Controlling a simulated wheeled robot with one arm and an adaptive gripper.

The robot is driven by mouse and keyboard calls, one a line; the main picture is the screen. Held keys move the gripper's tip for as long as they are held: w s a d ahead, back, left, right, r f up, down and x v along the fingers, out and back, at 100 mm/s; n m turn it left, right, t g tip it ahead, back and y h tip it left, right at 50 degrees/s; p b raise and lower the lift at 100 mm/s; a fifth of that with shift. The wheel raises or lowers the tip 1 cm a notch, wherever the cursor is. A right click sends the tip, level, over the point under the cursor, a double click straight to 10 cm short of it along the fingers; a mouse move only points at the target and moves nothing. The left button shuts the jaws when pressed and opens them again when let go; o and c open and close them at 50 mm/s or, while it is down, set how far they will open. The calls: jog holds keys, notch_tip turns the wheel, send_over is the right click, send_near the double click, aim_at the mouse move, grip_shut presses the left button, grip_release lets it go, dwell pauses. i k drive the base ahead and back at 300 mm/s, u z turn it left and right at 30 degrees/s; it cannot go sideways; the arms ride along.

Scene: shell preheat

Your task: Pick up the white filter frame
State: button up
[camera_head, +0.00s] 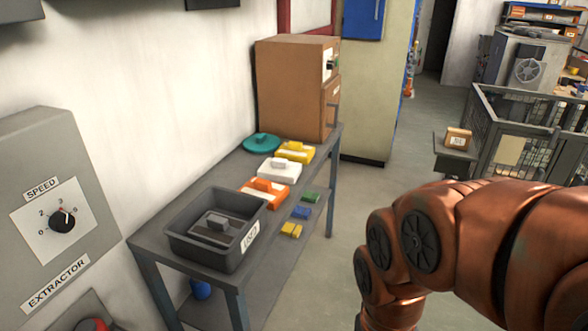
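The white filter frame (280,170) lies flat on the grey table, a raised light grip block on its top. It sits between a yellow frame (296,153) behind it and an orange frame (264,192) in front of it. Nothing covers it. My copper-coloured arm fills the lower right of the view, to the right of the table and apart from it. My gripper is out of view.
A dark bin (215,230) labelled "USED" holds a grey frame at the table's near end. A teal round piece (262,143) and a brown cabinet (290,90) stand at the far end. A lower shelf holds small coloured blocks. A speed control panel (55,215) is on the left wall.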

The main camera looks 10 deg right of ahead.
aim_at(274, 169)
jog(key=u, duration=0.05)
jog(key=i, duration=1)
jog(key=u, duration=0.8)
